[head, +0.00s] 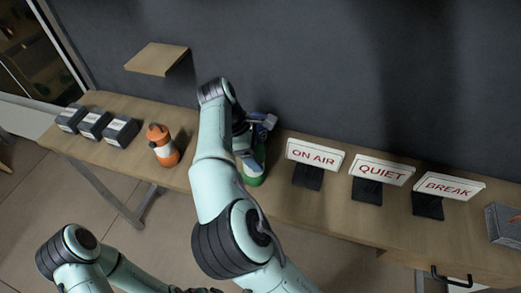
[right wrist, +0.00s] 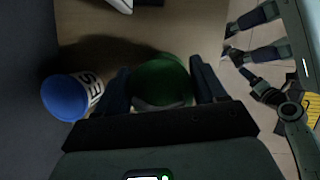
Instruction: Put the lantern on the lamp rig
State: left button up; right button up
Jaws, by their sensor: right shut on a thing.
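My right gripper (head: 246,140) reaches down over the long wooden counter, partly hidden behind its own arm. It is shut on a rounded green thing (head: 252,176), which shows between the fingers in the right wrist view (right wrist: 163,82). I cannot tell for sure that this is the lantern. An orange bottle-shaped thing (head: 162,146) with a pale band stands upright to the left. I cannot pick out a lamp rig with certainty; a small wooden shelf (head: 156,58) is on the dark wall. My left gripper (head: 212,290) shows only in part at the bottom edge.
A blue-topped can (right wrist: 66,98) with a white label is beside the green thing. Several black boxes (head: 94,124) sit at the counter's left. Signs reading ON AIR (head: 314,154), QUIET (head: 382,167) and BREAK (head: 449,185) stand to the right, then a grey box (head: 503,224).

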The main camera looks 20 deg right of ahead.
jog(key=shift+r, duration=0.1)
jog(key=shift+a, duration=0.35)
jog(key=shift+w, duration=0.1)
jog(key=o, duration=1.6)
jog(key=shift+d, duration=0.1)
